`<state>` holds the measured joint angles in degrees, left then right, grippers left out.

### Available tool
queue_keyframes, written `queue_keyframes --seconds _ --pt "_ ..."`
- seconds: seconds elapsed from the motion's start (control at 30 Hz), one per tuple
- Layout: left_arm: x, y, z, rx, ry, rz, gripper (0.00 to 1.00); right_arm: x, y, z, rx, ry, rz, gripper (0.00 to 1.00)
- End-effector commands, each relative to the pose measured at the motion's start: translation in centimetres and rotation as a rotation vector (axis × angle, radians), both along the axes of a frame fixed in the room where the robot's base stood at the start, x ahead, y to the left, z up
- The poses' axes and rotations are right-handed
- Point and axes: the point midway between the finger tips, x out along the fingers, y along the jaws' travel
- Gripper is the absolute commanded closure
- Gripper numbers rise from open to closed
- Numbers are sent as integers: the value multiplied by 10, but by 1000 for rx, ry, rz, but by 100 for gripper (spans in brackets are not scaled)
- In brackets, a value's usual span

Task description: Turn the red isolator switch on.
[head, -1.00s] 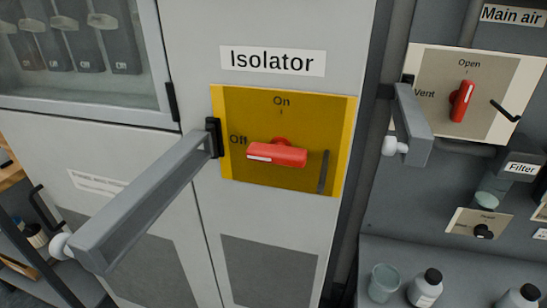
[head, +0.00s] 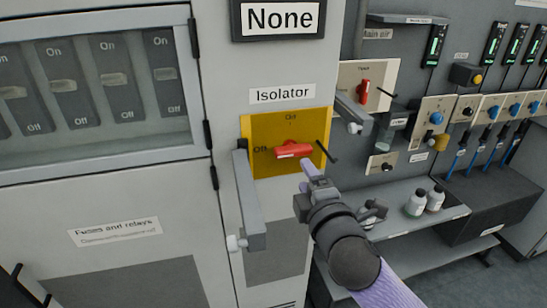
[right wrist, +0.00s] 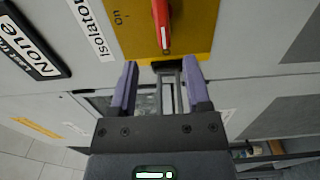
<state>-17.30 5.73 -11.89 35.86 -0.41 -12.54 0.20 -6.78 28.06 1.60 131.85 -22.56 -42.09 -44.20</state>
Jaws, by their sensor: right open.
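The red isolator switch (head: 293,150) sits on a yellow panel (head: 256,167) below the "Isolator" label. Its handle lies roughly level, with the white-marked end toward "Off" at the left; "On" is at the top. My right gripper (head: 309,170) is just in front of and below the handle. In the right wrist view my right gripper (right wrist: 160,75) is open and empty. The red switch (right wrist: 162,22) shows there ahead of the gap between the fingers, apparently apart from them. My left gripper is not in view.
A grey bar (head: 251,205) with a white knob sticks out from the panel's left edge. A thin black handle (head: 326,151) is at its right. Another bar (head: 353,112) stands out by the main-air panel (head: 352,75). Bottles (head: 415,203) stand on a shelf at the right.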

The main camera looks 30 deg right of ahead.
Motion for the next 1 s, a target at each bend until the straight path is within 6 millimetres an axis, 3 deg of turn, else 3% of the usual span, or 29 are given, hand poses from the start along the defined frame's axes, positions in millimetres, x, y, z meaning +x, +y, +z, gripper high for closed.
queue_keyframes --seconds 0.2,0.33,0.5,0.73,1.0 --pt "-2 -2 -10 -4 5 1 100 52 -13 -3 2 0 -1 38" --pt "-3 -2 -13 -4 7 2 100 73 -18 -3 5 2 0 38" --pt "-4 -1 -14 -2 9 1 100 85 -21 -3 4 3 1 38" --pt "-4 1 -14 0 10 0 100 86 -21 -2 5 3 1 38" --pt "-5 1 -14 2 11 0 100 86 -20 -2 5 4 1 95"
